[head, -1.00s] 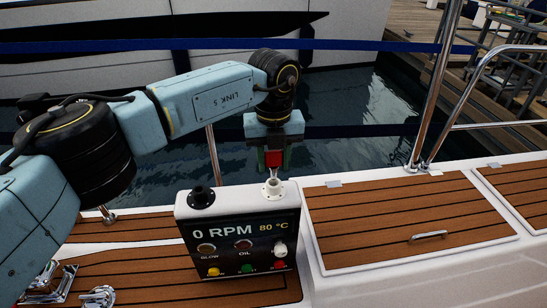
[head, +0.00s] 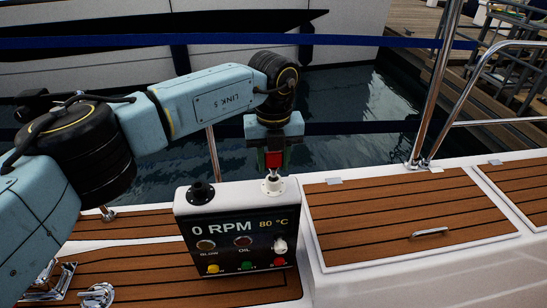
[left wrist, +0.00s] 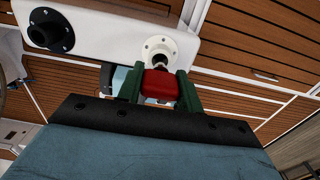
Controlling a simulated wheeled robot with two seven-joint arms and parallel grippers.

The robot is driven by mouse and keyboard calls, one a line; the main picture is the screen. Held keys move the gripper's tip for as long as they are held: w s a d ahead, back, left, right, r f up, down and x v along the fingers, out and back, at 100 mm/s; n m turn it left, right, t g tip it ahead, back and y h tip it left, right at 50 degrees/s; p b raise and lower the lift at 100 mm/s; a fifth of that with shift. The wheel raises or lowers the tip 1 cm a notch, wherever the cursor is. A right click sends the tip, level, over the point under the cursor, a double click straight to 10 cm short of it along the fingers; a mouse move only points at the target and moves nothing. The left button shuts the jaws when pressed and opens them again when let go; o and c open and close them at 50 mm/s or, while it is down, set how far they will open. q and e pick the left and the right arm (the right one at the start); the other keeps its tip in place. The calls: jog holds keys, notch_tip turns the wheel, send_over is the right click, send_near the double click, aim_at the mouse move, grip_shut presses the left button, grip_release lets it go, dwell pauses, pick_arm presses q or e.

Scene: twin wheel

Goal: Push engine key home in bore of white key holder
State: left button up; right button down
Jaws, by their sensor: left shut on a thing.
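The engine key has a red head (head: 273,159) and a thin metal shank below it. My left gripper (head: 273,163) is shut on the red head and points down. The white key holder (head: 272,187) is a round flanged socket on top of the control panel box. The key stands over it, with its shank tip at the bore; how deep it sits I cannot tell. In the left wrist view the red head (left wrist: 160,86) is between the green fingers, and the shank meets the white key holder (left wrist: 160,48). My right gripper is not in view.
The control panel box (head: 237,250) shows 0 RPM and 80 °C, with coloured buttons and a white knob. A black holder (head: 200,193) stands on its top left. A teak hatch (head: 405,222) with a handle lies to the right. Water is behind.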

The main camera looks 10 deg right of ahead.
pick_arm(q)
jog(key=shift+f+b, duration=0.6)
jog(key=shift+f, duration=0.5)
jog(key=o, duration=1)
jog(key=shift+o, duration=0.2)
jog(key=shift+r, duration=0.1)
notch_tip(320, 180, up, 13)
jog(key=shift+r+p, duration=0.15)
jog(key=shift+p, duration=0.85)
